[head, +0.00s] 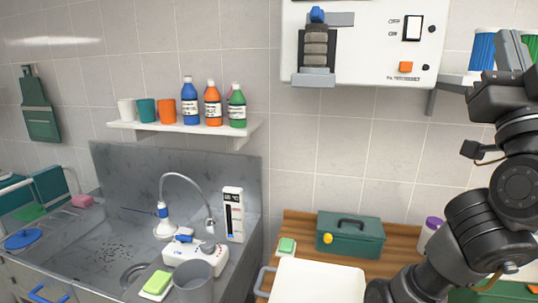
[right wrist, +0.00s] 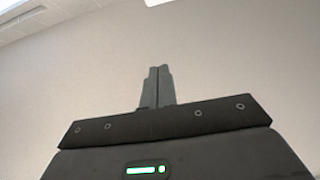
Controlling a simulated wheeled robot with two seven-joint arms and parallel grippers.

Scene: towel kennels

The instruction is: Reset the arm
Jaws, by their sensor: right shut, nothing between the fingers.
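My right arm rises along the right edge of the head view, bent, with its gripper (head: 512,50) raised near the top right corner in front of the shelf there. In the right wrist view the two dark fingers (right wrist: 158,86) are pressed together with nothing between them. Behind them are only a plain pale wall and a strip of ceiling. My left gripper and left arm are not in view.
A wall box (head: 362,42) hangs above a wooden counter with a green toolbox (head: 350,237) and a white tray (head: 318,282). A shelf (head: 185,125) holds cups and bottles above the metal sink (head: 100,245). A blue container (head: 482,50) stands close by my right gripper.

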